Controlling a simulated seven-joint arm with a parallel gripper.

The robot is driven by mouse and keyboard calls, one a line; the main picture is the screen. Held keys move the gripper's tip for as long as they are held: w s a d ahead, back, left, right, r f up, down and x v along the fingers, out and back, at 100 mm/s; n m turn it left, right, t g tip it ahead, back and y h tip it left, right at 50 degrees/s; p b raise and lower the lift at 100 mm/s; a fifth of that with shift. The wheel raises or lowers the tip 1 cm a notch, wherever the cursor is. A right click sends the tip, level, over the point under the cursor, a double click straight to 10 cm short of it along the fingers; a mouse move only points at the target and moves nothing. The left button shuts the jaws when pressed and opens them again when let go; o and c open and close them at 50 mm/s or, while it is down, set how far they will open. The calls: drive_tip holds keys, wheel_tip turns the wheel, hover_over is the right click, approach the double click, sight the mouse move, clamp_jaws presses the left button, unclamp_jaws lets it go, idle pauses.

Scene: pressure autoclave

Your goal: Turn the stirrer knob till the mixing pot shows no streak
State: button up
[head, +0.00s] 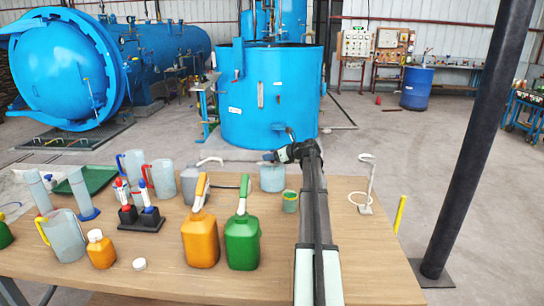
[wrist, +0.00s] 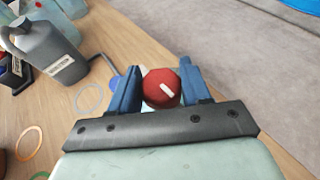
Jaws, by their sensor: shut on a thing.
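The stirrer knob (wrist: 162,93) is red with a white pointer mark, seen from above in the wrist view. The mark slants from upper left to lower right. The blue fingers of my gripper (wrist: 160,80) stand on both sides of the knob and are shut on it. In the head view my gripper (head: 270,157) is over the mixing pot (head: 272,181), a pale translucent blue vessel near the table's far edge. The knob is hidden there by my gripper. The pot's contents are too small to tell whether a streak shows.
A small green cup (head: 290,202) stands just right of the pot. A white hooked stand (head: 366,185) is farther right. Orange (head: 200,240) and green (head: 242,240) jugs stand in front on the left. A grey jug (wrist: 48,48) is left of the knob. The table's right front is clear.

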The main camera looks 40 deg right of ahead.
drive_tip(key=n+g+y, duration=0.1)
drive_tip(key=n+y, duration=0.1)
drive_tip(key=y, duration=0.1)
drive_tip(key=n+g+y, duration=0.1)
drive_tip(key=n+y, duration=0.2)
drive_tip(key=shift+w+d+n+g, duration=0.1)
drive_tip(key=shift+d+n+g, duration=0.1)
drive_tip(key=shift+n+g, duration=0.15)
drive_tip(key=n+g+y, duration=0.1)
drive_tip(key=n+g, duration=0.1)
drive_tip(key=n+g+y, duration=0.2)
drive_tip(key=shift+a+n+g+y, duration=0.2)
drive_tip(key=shift+n+g+y, duration=0.05)
drive_tip(key=shift+n+y, duration=0.1)
drive_tip(key=shift+s+g, duration=0.2)
drive_tip(key=shift+g, duration=0.1)
drive_tip(key=o, duration=1)
drive_tip(key=shift+c, duration=0.2)
drive_tip(key=shift+r, duration=0.1)
wheel_tip(320, 180, up, 10)
drive_tip(key=shift+f, duration=0.1)
